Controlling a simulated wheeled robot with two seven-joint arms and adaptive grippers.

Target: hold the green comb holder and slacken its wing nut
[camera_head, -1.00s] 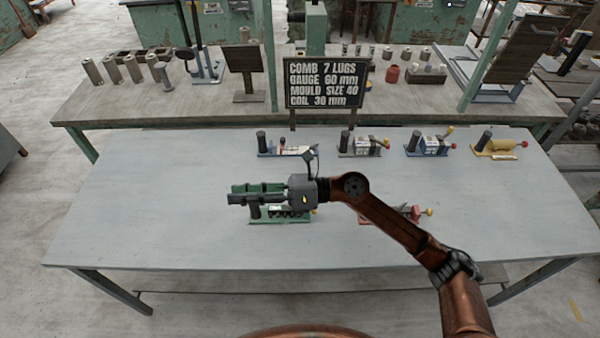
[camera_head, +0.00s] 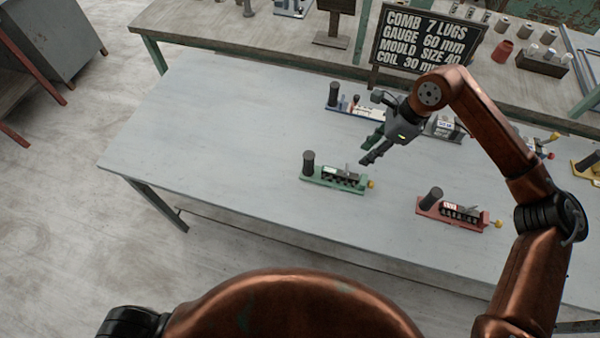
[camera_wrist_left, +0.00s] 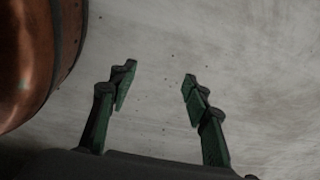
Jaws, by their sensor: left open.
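The green comb holder (camera_head: 333,183) lies on the grey table in the head view, with a black upright post (camera_head: 308,163) at its left end. A small yellow knob (camera_head: 371,184), which looks like its wing nut, is at its right end. My right gripper (camera_head: 368,149) is open and empty, above and behind the holder's right end, apart from it. My left gripper (camera_wrist_left: 157,82) shows only in the left wrist view. It is open and empty, with pale floor beyond its fingers.
A red comb holder (camera_head: 455,214) lies to the right of the green one. A blue holder (camera_head: 360,108) and others stand behind, partly hidden by my right arm. A black sign (camera_head: 425,40) stands at the back. The table's left part (camera_head: 215,130) is clear.

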